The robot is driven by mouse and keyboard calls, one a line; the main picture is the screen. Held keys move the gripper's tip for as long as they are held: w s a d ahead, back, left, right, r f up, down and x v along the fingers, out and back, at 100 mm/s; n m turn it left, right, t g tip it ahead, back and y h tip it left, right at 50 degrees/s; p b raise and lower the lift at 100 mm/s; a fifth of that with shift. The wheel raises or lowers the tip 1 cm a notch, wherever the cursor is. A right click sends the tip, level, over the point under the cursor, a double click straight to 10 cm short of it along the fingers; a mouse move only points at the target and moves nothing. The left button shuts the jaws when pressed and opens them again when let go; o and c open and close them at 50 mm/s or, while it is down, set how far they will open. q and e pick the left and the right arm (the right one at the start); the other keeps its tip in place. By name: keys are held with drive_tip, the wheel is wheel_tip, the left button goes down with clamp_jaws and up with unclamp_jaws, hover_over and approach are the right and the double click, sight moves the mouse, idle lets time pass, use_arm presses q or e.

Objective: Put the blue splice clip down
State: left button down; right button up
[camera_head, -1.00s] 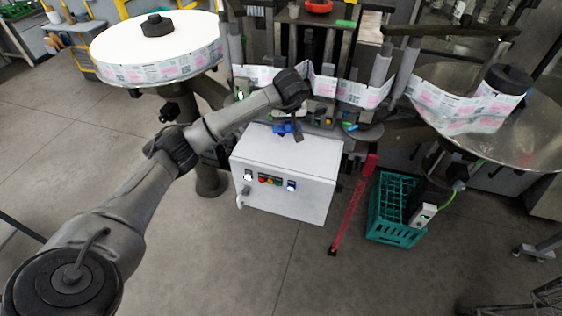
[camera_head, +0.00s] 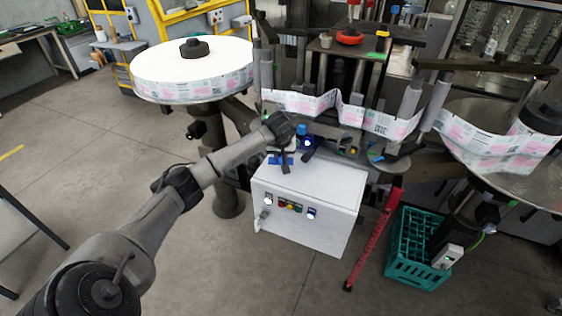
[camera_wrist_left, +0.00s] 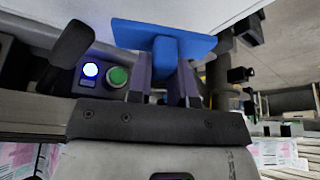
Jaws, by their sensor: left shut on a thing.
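The blue splice clip (camera_head: 279,161) is at the back left of the white cabinet's top (camera_head: 325,186) in the head view. My left gripper (camera_head: 281,151) is shut on it. In the left wrist view the blue clip (camera_wrist_left: 165,42) shows as a flat plate with a stem, and the stem sits between the two fingers of my left gripper (camera_wrist_left: 163,78). The plate lies close to the pale surface at the top of that view. I cannot tell whether it touches. My right gripper is not in view.
A small control box with a lit button and a green button (camera_wrist_left: 118,76) is close beside the fingers. Label web (camera_head: 370,121) runs behind. A red stand (camera_head: 375,238) and green crate (camera_head: 412,252) are right of the cabinet. The cabinet top's front is clear.

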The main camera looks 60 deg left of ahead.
sight(281, 161)
use_arm(q)
drive_tip(key=shift+f, duration=2)
drive_tip(key=shift+f, duration=0.1)
drive_tip(key=shift+f, duration=0.1)
drive_tip(key=c, duration=1)
unclamp_jaws()
